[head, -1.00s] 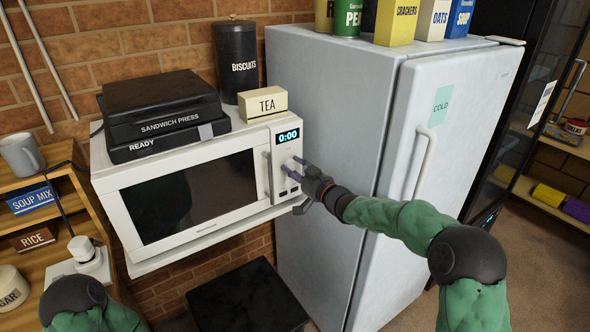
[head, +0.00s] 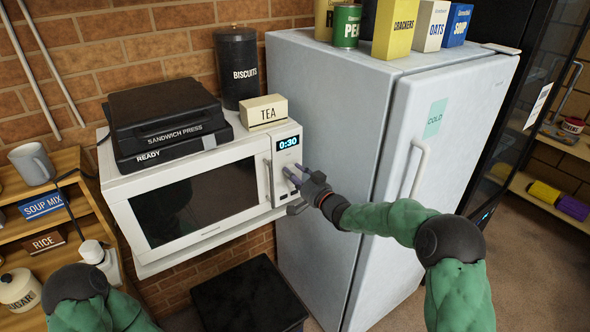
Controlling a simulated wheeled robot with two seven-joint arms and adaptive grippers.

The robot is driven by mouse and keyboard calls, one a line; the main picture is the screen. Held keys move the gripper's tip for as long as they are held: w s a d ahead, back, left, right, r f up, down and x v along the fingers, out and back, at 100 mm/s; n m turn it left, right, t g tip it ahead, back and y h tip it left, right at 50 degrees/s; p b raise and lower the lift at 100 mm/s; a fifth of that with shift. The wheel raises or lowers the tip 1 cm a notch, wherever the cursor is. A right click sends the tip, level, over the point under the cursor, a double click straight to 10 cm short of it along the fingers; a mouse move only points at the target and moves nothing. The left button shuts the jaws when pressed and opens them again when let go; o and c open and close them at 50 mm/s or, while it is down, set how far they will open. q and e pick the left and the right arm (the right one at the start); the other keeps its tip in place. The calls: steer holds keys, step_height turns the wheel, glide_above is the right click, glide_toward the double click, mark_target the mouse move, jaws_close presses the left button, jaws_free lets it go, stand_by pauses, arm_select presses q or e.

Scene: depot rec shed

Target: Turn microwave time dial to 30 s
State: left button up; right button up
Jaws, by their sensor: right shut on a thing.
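The white microwave (head: 122,187) stands on a shelf against the brick wall, its door shut. My right gripper (head: 295,175) is at the panel, shut on the dial. My left arm shows at the lower left, but its gripper is out of the picture.
The fridge (head: 330,120) stands close on the right. A wooden shelf with a mug (head: 31,163) is at the left.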

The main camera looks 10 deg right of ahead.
steer(key=shift+m, duration=0.4)
steer(key=o, duration=1.1)
steer(key=shift+o, duration=0.2)
steer(key=shift+s, duration=0.1)
steer(key=v, duration=1.2)
steer(key=shift+f, duration=0.1)
